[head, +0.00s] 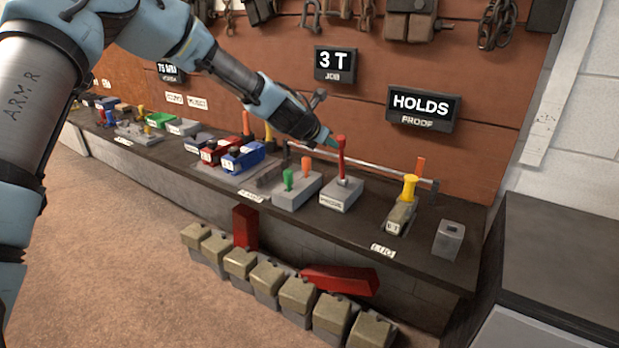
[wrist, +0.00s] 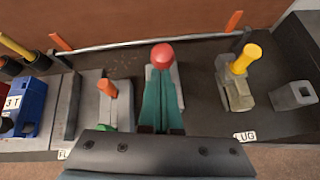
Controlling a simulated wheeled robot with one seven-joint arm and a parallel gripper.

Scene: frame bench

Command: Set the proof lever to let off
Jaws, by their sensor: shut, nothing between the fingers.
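The proof lever (head: 342,160) is a red lever with a round knob, standing nearly upright on a grey block (head: 340,197) with a white label on its front. My gripper (head: 328,139) is shut and empty, its teal fingertips close beside the knob on its left in the head view. In the wrist view the red knob (wrist: 162,56) shows just beyond the fingertips (wrist: 160,80), which hide most of the shaft. I cannot tell whether they touch it. A black sign (head: 420,107) on the wall reads HOLDS, with PROOF below.
Left of the lever stands a grey block (head: 297,190) with a green and an orange handle. A thin rail (head: 385,174) runs behind. To the right are a yellow-handled fixture (head: 404,205) and a grey socket block (head: 449,240). Several weights (head: 265,279) sit below the bench.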

